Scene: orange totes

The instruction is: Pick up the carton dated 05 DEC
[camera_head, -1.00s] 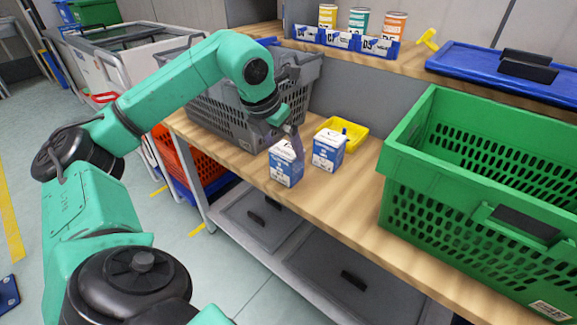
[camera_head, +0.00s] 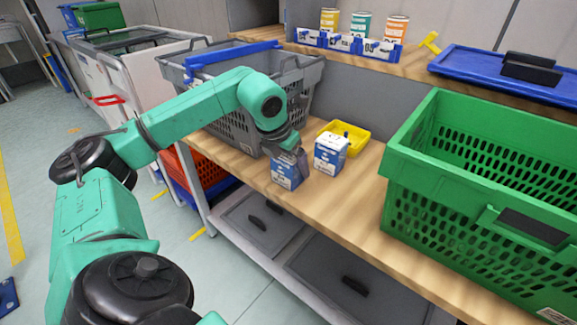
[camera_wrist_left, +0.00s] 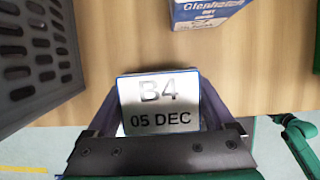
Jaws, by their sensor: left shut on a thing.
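The carton marked B4 and 05 DEC (camera_wrist_left: 160,104) sits between the fingers of my left gripper in the left wrist view. In the head view this blue and white carton (camera_head: 284,174) is on the wooden bench near its front edge. My left gripper (camera_head: 298,160) comes down over it and is shut on its sides; the gripper covers much of its top. A second blue and white carton (camera_head: 329,155) stands just right of it, apart from the gripper; its side also shows in the wrist view (camera_wrist_left: 205,10). My right gripper is not in view.
A grey perforated crate (camera_head: 315,82) stands behind the arm at left. A yellow tray (camera_head: 352,135) lies behind the second carton. A large green crate (camera_head: 420,190) stands at right. Cans (camera_head: 362,25) stand on the upper shelf beside a blue lid (camera_head: 480,70).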

